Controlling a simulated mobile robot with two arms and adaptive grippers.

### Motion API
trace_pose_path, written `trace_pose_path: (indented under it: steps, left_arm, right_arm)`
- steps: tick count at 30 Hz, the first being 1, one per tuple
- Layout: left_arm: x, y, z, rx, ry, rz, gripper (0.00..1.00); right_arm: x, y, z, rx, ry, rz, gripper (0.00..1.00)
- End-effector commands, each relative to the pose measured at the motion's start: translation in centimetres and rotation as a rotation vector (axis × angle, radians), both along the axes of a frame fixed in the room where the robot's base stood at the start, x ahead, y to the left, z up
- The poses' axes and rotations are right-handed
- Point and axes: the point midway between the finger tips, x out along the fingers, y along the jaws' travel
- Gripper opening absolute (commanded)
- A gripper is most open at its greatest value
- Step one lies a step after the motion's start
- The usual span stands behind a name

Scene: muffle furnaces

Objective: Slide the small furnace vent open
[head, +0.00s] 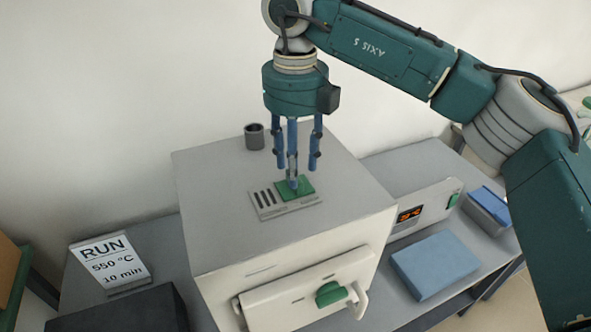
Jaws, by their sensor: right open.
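The small furnace (225,215) stands on the bench, with a flat grey top. On its top is the vent, a grey plate (283,210) with several dark slots (265,199) showing at its left end. A green slider (309,186) sits at the right part of the plate, beside the slots. My right gripper (296,170) points straight down over the slider. It is open, its blue fingers spread, and the lowest fingertips are at the slider and hide part of it. I cannot tell whether they touch it. My left gripper is out of view.
A short grey pipe (254,137) rises from the furnace top, left of my gripper. The front door has a green knob (330,293) and handle. A sign (109,261) reads RUN 550 °C 10 min. A blue block (434,265) and a display (410,214) are at the right.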

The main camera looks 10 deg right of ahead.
Motion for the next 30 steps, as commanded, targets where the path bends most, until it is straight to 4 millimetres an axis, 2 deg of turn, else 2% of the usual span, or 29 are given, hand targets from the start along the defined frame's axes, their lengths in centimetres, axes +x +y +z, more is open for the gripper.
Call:
trace_pose_path:
  steps: [1, 6, 12, 18, 30]
  left_arm:
    - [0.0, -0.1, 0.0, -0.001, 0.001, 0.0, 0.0]
    - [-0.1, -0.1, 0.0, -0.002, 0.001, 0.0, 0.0]
    - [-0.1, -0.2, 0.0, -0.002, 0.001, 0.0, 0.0]
    - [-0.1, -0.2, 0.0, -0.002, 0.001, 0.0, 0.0]
    - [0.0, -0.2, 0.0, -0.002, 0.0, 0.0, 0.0]
  right_arm:
    - [0.1, 0.1, 1.3, 0.002, -0.005, 0.0, 0.42]
    - [0.0, 0.1, 5.0, 0.001, -0.004, -0.001, 0.42]
    - [0.0, 0.1, 8.3, 0.0, -0.002, -0.001, 0.42]
    - [0.0, 0.1, 9.6, 0.0, -0.001, 0.0, 0.42]
    - [0.0, 0.0, 9.6, -0.001, 0.0, 0.0, 0.42]
